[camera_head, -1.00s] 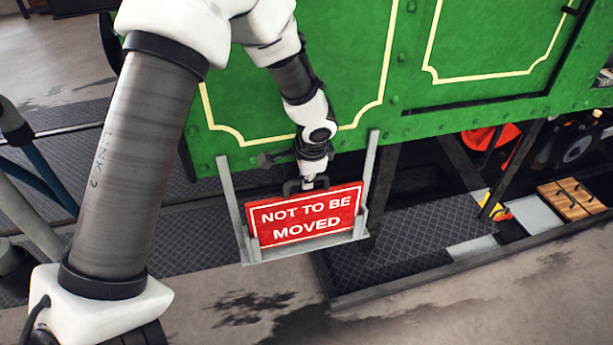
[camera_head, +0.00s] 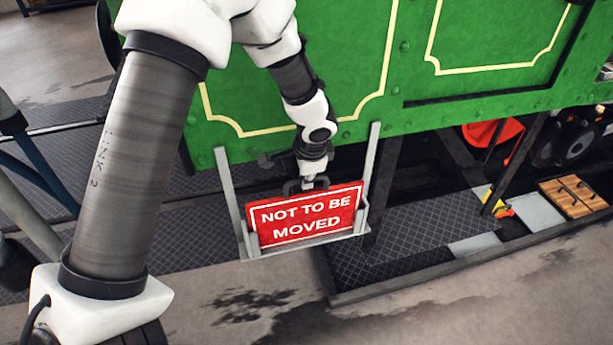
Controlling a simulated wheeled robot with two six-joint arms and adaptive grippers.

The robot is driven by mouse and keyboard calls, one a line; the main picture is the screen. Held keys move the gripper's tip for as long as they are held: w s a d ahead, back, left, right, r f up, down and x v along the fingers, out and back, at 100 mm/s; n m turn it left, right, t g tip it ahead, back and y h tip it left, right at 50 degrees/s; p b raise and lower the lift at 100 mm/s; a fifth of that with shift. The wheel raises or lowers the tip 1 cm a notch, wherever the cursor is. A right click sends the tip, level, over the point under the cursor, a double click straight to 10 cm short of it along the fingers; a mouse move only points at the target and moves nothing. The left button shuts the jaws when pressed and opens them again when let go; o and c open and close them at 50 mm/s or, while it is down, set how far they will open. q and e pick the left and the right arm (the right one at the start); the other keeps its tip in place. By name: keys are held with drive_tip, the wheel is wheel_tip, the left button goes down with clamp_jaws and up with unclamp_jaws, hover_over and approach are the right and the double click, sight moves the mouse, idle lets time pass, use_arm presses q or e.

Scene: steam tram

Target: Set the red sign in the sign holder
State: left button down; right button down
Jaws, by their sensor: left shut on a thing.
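The red sign (camera_head: 306,214) reads "NOT TO BE MOVED" in white and has a dark handle on top. It stands in the grey sign holder (camera_head: 300,245), between the two uprights and behind the short front lips, with its lower edge at the bottom ledge. Whether it rests fully on the ledge is hard to tell. The holder hangs at the lower edge of the green tram side (camera_head: 310,90). My left gripper (camera_head: 307,184) is above the sign, shut on its handle; the fingertips are small and partly hidden. My right gripper is not in view.
A dark treaded step (camera_head: 400,245) lies right of the holder under the tram. Further right are a wooden block (camera_head: 573,199) and a red part (camera_head: 490,134). The concrete floor (camera_head: 450,310) in front is clear.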

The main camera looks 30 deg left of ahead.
use_arm(q)
drive_tip(key=c, duration=1.1)
unclamp_jaws()
drive_tip(key=shift+r, duration=0.1)
drive_tip(key=v, duration=1.2)
drive_tip(key=shift+s, duration=0.1)
